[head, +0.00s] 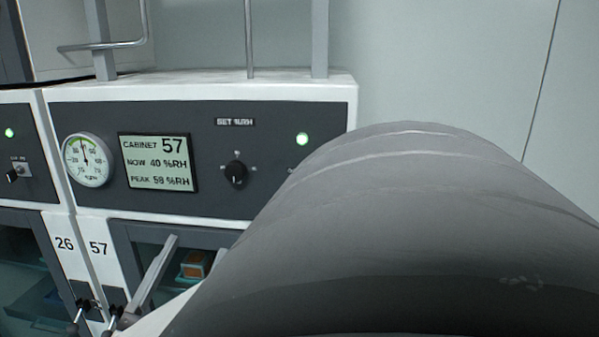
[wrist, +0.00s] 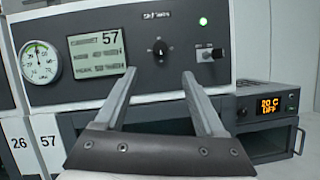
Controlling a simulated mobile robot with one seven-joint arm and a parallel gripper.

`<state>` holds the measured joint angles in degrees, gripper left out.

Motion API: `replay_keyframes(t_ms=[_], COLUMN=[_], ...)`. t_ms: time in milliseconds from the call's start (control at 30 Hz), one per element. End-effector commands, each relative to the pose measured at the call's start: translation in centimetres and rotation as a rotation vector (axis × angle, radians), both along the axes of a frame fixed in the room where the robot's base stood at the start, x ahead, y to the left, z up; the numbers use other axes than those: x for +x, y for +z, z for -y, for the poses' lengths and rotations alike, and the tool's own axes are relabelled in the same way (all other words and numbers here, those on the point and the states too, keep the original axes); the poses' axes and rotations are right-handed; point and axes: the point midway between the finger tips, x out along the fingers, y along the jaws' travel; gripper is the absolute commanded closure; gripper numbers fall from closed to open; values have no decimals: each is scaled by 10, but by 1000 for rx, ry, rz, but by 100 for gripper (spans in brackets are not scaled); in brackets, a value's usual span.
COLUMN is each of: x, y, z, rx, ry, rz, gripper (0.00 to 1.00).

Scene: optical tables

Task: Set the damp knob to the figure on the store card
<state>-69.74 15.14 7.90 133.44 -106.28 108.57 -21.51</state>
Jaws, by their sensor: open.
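The damp knob is a black round knob (head: 236,173) under a "SET %RH" label on the dark panel of cabinet 57. It also shows in the wrist view (wrist: 159,47), just above and beyond the fingertips. Its pointer setting is too small to read. The panel display (head: 157,162) reads cabinet 57, now 40 %RH, peak 58 %RH. No store card can be made out in either view. My gripper (wrist: 158,73) is open and empty, its fingers wide apart below the knob and not visibly touching it. My arm covers the panel's lower right in the head view.
A round dial gauge (head: 88,160) is left of the display. A green lamp (head: 302,139) is lit right of the knob, above a small switch (wrist: 210,54). A unit reading 20 C OFF (wrist: 270,104) stands lower right. Glass doors with latches are below.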

Motion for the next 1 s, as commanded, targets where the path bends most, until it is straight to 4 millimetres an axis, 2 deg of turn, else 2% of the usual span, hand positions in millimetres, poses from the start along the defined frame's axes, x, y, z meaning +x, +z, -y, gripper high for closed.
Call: replay_keyframes(t_ms=[400,600,800,1000], x=[84,118,136,140], y=[38,51,57,57], z=[15,20,23,23], rx=[1,0,1,0], ry=[-6,-5,-4,-3], rz=[-1,-1,-2,-3], gripper=[28,28,28,28])
